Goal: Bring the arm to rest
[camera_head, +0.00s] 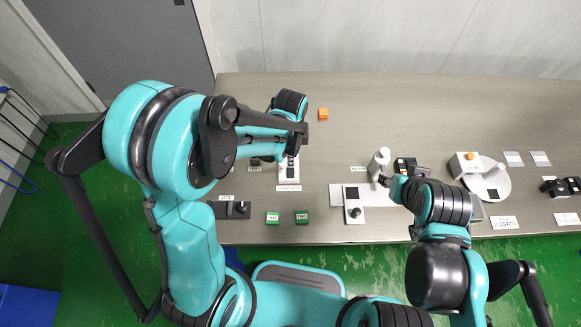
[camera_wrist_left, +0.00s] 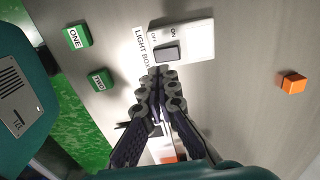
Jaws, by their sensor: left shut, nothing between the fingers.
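My left arm reaches in from the left in the head view, over the table (camera_head: 440,100). My left gripper (camera_wrist_left: 160,74) is shut and empty, its fingers together in the wrist view. Its tips appear close to the rocker switch (camera_wrist_left: 167,53) on the white light box (camera_wrist_left: 198,40); I cannot tell whether they touch it. In the head view the light box (camera_head: 288,172) lies just below my left wrist, partly covered by it. My right gripper (camera_head: 386,180) is small and dark beside a white cylinder; its finger opening cannot be made out.
An orange cube (camera_head: 323,114) sits behind the light box. Green blocks (camera_head: 272,218) (camera_head: 302,217) lie near the front edge. A white cylinder (camera_head: 379,160), a white plate with a black panel (camera_head: 353,193) and a round white device (camera_head: 489,185) stand right. The table's back is clear.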

